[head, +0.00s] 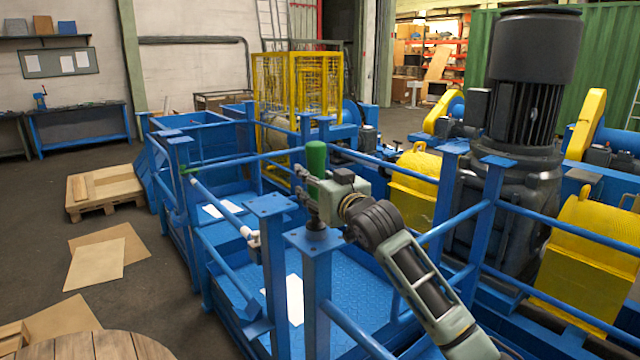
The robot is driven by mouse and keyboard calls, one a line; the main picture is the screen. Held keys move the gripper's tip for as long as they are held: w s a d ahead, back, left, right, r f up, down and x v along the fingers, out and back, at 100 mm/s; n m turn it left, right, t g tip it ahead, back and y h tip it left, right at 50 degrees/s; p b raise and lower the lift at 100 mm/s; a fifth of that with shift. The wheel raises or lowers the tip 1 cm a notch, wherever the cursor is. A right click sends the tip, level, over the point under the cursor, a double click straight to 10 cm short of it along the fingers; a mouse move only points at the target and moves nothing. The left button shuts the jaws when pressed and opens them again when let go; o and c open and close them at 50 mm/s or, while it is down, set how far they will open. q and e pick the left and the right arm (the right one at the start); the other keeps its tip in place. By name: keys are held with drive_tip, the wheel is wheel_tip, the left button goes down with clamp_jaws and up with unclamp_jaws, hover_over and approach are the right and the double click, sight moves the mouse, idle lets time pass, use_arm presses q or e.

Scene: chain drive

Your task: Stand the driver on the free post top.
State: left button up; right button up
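The driver (316,158) has a thick green handle and is upright. Its middle is covered by my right gripper (312,200), whose arm comes in from the lower right. Below the gripper, a dark round part, apparently the driver's lower end, is at the top plate of the front blue post (308,240). I cannot tell whether it rests there or hangs just above. The fingers are around or against the driver, but their gap is hidden. Another blue post (270,206) just behind and to the left has a bare, flat square top. My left gripper is not in view.
Blue railings (440,228) run close around the posts and my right arm. A large dark motor (530,90) stands at right, beside yellow guards (585,245). A white tube (218,208) slants at left. The blue walkway floor (345,270) lies below, with white sheets on it.

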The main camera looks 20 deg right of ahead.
drive_tip(key=s+d+b, duration=0.1)
drive_tip(key=s+b, duration=0.3)
drive_tip(key=s, duration=0.8)
drive_tip(key=shift+d+b, duration=0.3)
drive_tip(key=shift+d, duration=0.1)
